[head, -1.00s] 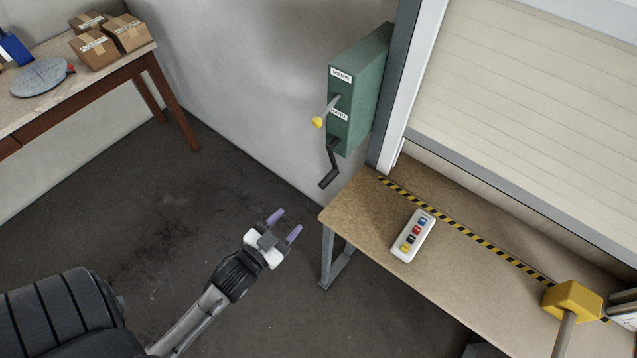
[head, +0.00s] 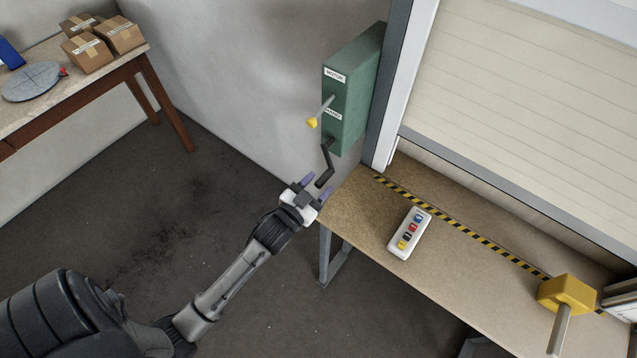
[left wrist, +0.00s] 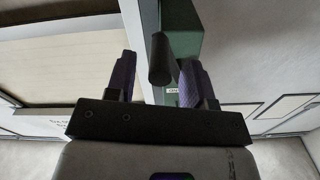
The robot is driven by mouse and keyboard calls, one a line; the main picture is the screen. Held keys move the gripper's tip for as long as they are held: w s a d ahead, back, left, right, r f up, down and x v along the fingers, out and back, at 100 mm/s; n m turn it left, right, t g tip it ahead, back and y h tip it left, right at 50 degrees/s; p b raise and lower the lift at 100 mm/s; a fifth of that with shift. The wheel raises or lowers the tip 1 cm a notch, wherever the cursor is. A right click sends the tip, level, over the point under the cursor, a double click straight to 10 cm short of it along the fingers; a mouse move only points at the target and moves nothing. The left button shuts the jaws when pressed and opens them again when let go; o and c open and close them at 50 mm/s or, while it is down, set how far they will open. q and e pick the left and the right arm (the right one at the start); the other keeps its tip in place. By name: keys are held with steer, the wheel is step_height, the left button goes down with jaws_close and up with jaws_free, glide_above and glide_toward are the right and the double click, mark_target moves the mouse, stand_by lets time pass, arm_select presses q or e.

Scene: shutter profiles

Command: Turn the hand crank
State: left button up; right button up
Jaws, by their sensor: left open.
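The black hand crank (head: 326,165) hangs below the green box (head: 350,95) on the wall, its handle end pointing down. My left gripper (head: 316,186) is open, with its purple fingertips close around or just short of the crank's handle. In the left wrist view the dark round handle (left wrist: 160,62) shows between the two open fingers (left wrist: 155,80), nearer the right one. I cannot tell whether a finger touches it. A lever with a yellow knob (head: 312,122) sticks out of the box between the MOTOR label and a second label. My right gripper is not in view.
A workbench (head: 350,215) with a white button panel (head: 409,233) and a yellow block-headed tool (head: 567,295) stands right of my left gripper, its corner close by. A table with cardboard boxes (head: 88,52) is at the far left. The floor between is clear.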

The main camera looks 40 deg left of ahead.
arm_select(q)
steer(key=shift+w, duration=0.35)
steer(key=shift+c, duration=0.5)
jaws_close()
